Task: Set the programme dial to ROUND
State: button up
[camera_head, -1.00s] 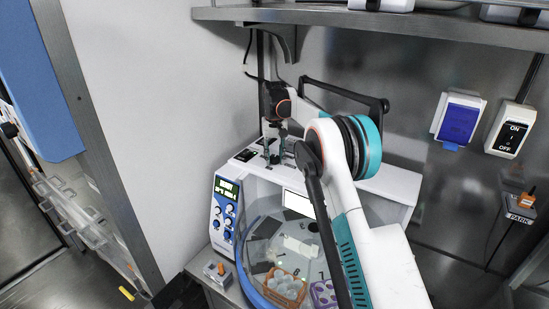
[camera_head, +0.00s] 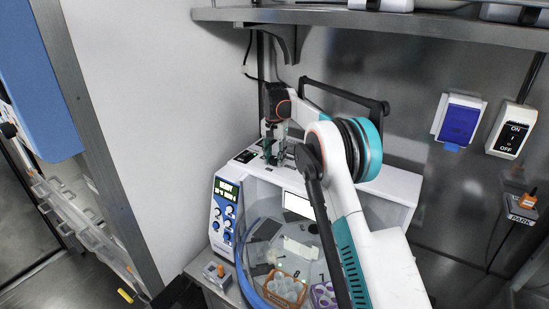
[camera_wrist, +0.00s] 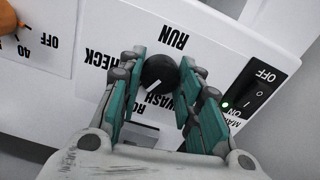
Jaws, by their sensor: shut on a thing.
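The programme dial (camera_wrist: 158,70) is a round black knob on a white panel, seen in the wrist view. Labels RUN, CHECK and WASH stand around it, upside down in the picture. A partly hidden label beginning RO lies at its lower left. The dial's white mark points down and left, toward that RO label. My gripper (camera_wrist: 161,73) is shut on the dial, with one teal-padded finger on each side. In the head view my gripper (camera_head: 275,155) reaches down to the top of the white machine (camera_head: 385,190); the dial cannot be made out there.
Near the dial are a black rocker switch (camera_wrist: 250,86) with a lit green lamp and an orange knob (camera_wrist: 8,18). The machine's blue front panel (camera_head: 223,210) has a display and several knobs. A shelf (camera_head: 420,20) runs above the arm.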

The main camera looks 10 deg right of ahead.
aim_at(275, 158)
dwell(0.3)
jog(key=o, duration=1.1)
notch_tip(275, 158, up, 12)
